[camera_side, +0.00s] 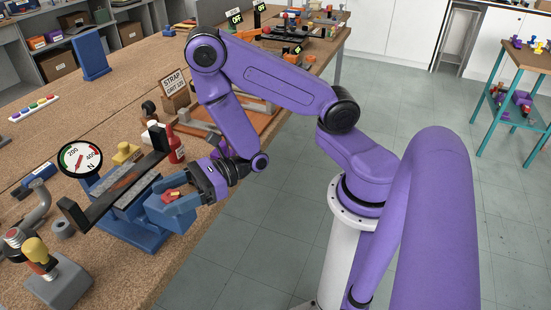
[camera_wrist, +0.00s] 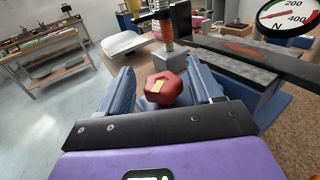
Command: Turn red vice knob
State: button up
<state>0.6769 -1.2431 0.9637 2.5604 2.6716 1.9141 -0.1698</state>
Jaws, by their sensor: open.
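The red knob (camera_wrist: 164,88) with a pale yellow mark sits between the two blue fingers of my gripper (camera_wrist: 165,90) in the wrist view. Blue gaps show between the knob and the fingers, so my gripper is open around it. In the side view the knob (camera_side: 172,195) shows as a small red patch near the blue fingers of my gripper (camera_side: 172,207). My fingers partly hide the vice's near end.
A round gauge (camera_side: 80,159) stands behind the vice. A red bottle (camera_side: 175,150) and a yellow block (camera_side: 125,153) stand behind the vice.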

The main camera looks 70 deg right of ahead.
jog(key=shift+w+n+g+y, duration=0.1)
jog(key=shift+n+g+y, duration=0.5)
jog(key=shift+n+g, duration=0.6)
jog(key=shift+n+g+y, duration=0.6)
jog(key=shift+n+g, duration=0.1)
jog(key=shift+g, duration=0.9)
jog(key=shift+n+g, duration=0.6)
jog(key=shift+g, duration=0.1)
jog(key=n+g, duration=0.2)
jog(key=g, duration=0.1)
jog(key=n+g, duration=0.2)
jog(key=g, duration=0.1)
jog(key=shift+g, duration=0.3)
jog(key=v, duration=1.7)
jog(key=s+a+r+n+t+h, duration=0.2)
jog(key=s+r+n+h, duration=0.1)
jog(key=s+n+h, duration=0.5)
jog(key=s+a+r+n+t+h, duration=0.2)
jog(key=s+n+h, duration=0.7)
jog(key=s+n, duration=0.6)
jog(key=r+n, duration=0.1)
jog(key=n, duration=0.4)
jog(key=shift+s+r, duration=0.35)
